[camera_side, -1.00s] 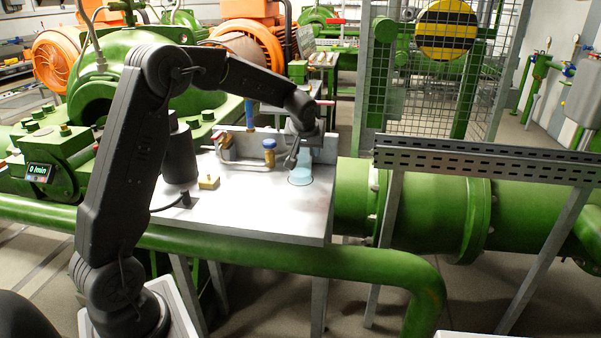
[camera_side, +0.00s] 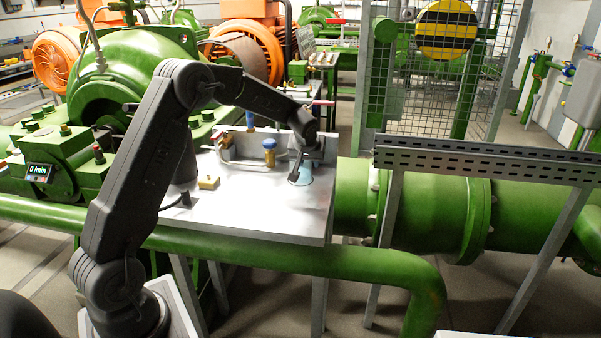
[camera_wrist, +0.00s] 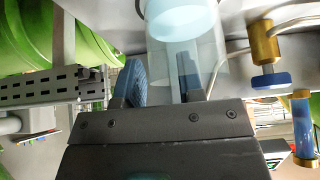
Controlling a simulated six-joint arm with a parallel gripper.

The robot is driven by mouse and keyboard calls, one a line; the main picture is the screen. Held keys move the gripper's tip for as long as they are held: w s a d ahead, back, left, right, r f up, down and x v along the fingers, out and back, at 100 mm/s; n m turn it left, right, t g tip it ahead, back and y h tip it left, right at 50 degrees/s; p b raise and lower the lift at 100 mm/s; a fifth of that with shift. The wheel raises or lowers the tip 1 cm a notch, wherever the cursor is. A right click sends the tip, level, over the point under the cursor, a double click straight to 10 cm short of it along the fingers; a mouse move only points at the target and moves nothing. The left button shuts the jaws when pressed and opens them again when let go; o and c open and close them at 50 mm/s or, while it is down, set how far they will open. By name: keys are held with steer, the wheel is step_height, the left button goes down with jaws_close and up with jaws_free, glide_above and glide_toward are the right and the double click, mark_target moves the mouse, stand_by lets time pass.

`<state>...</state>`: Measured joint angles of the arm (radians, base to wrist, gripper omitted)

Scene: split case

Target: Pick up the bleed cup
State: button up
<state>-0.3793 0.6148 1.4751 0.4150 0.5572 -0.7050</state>
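The bleed cup is a clear, pale blue cup (camera_side: 307,172) at the right end of the white worktop. In the side view my gripper (camera_side: 297,172) is down at it and hides much of it. In the wrist view the see-through cup (camera_wrist: 212,62) stands at the top middle. My gripper (camera_wrist: 160,85) is open there, its two fingers apart. The left finger is just left of the cup wall. The right finger overlaps the cup's clear wall; I cannot tell whether it is inside, in front or behind. I cannot tell whether either finger touches the cup.
A brass valve with a blue knob (camera_side: 269,150) and its pipe stand left of the cup, close by; the valve also shows in the wrist view (camera_wrist: 266,50). A small yellow block (camera_side: 208,182) lies on the worktop (camera_side: 260,215). The front of the worktop is mostly clear.

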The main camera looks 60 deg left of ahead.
jaws_close()
steer(key=shift+r, duration=0.15)
